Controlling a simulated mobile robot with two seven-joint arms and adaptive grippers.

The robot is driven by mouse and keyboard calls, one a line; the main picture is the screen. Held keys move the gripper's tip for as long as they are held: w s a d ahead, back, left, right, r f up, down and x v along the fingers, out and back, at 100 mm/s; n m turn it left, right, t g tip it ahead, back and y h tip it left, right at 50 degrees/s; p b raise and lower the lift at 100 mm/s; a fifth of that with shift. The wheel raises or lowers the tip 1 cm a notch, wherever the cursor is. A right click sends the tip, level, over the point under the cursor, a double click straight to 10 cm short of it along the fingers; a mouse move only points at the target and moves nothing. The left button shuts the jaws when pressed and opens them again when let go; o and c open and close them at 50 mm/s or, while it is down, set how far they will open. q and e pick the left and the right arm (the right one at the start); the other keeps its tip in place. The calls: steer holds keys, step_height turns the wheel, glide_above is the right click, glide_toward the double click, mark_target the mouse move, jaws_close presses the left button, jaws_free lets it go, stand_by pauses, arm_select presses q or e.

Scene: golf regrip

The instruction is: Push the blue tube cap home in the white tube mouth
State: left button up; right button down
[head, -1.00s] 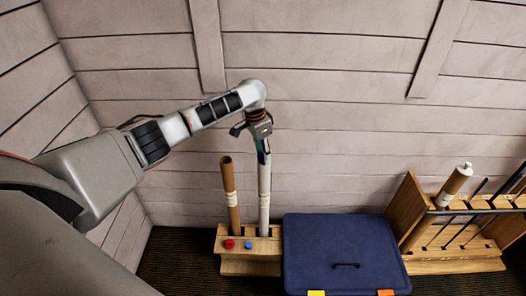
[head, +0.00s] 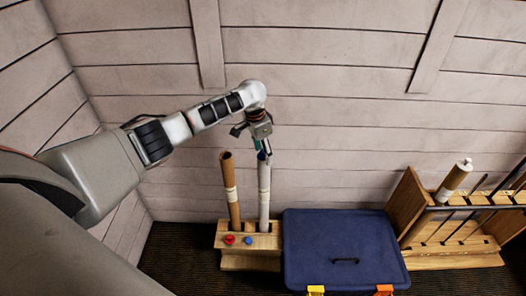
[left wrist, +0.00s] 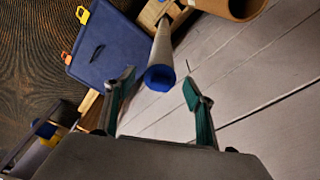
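The white tube (head: 264,190) stands nearly upright in the wooden rack (head: 250,263). The blue tube cap (head: 262,156) is at its mouth, and it shows as a blue round end in the left wrist view (left wrist: 160,77). I cannot tell how deep it sits. My left gripper (head: 260,148) is just above the mouth, pointing down. In the left wrist view its teal fingers (left wrist: 158,104) are spread wide, with the cap beyond and between them and nothing held. My right gripper is not in view.
A brown tube (head: 231,195) stands left of the white tube. A red piece (head: 229,240) and a blue piece (head: 248,240) are on the rack's front. A closed blue case (head: 345,235) lies to the right, then a wooden club rack (head: 455,255). The plank wall is behind.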

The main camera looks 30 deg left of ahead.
arm_select(q)
step_height(320, 180, up, 12)
steer(key=s+a, duration=0.1)
steer(key=shift+s, duration=0.25)
stand_by(0.4)
stand_by(0.7)
